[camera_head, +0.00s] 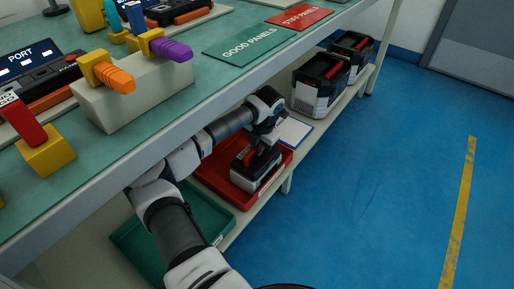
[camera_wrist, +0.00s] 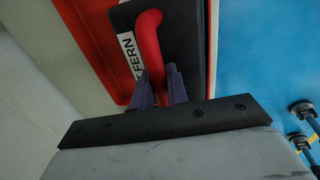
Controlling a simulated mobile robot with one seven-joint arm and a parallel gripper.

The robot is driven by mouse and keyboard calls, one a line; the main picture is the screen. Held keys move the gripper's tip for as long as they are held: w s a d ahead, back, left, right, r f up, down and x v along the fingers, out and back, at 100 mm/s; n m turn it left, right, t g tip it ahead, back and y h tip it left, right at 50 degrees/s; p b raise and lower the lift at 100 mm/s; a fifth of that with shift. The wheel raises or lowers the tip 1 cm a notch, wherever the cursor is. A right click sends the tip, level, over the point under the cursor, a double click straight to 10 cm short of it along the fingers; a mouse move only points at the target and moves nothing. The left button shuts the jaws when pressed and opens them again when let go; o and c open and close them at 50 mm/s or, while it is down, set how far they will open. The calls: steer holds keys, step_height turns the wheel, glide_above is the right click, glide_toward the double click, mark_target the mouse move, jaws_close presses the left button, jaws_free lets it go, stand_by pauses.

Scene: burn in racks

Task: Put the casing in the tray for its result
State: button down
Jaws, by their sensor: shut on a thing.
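The casing (camera_head: 252,172) is a dark and light grey box with a red handle. In the head view it is upright within the outline of the red tray (camera_head: 213,181) on the lower shelf; I cannot tell whether it touches the tray floor. My gripper (camera_head: 265,143) is above it, shut on the red handle. In the wrist view the two fingers (camera_wrist: 160,88) close around the handle (camera_wrist: 148,45), over a black top with a white label reading "FERN". The red tray's rim (camera_wrist: 84,52) shows left of the casing there. A green tray (camera_head: 222,215) lies nearer on the same shelf, partly hidden by my arm.
Two similar casings (camera_head: 318,84) (camera_head: 351,48) stand farther along the lower shelf. A clipboard with white paper (camera_head: 294,132) lies beside the red tray. The bench top above (camera_head: 180,115) overhangs the shelf and carries a green "GOOD PANELS" mat (camera_head: 250,40). The blue floor at right is clear.

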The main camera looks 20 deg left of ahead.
mark_target(260, 157)
steer(key=c, duration=1.8)
jaws_free()
steer(key=o, duration=0.4)
steer(key=shift+s+d+r+p, duration=0.1)
steer(key=shift+d+r+p, duration=0.2)
steer(key=shift+r, duration=0.95)
steer(key=shift+s+d+r+p, duration=0.15)
steer(key=shift+r+p, duration=0.2)
steer(key=shift+r, duration=0.9)
steer(key=shift+s+d+r+p, duration=0.1)
steer(key=shift+d+r+p, duration=0.2)
steer(key=shift+r, duration=0.95)
steer(key=shift+w+a, duration=0.1)
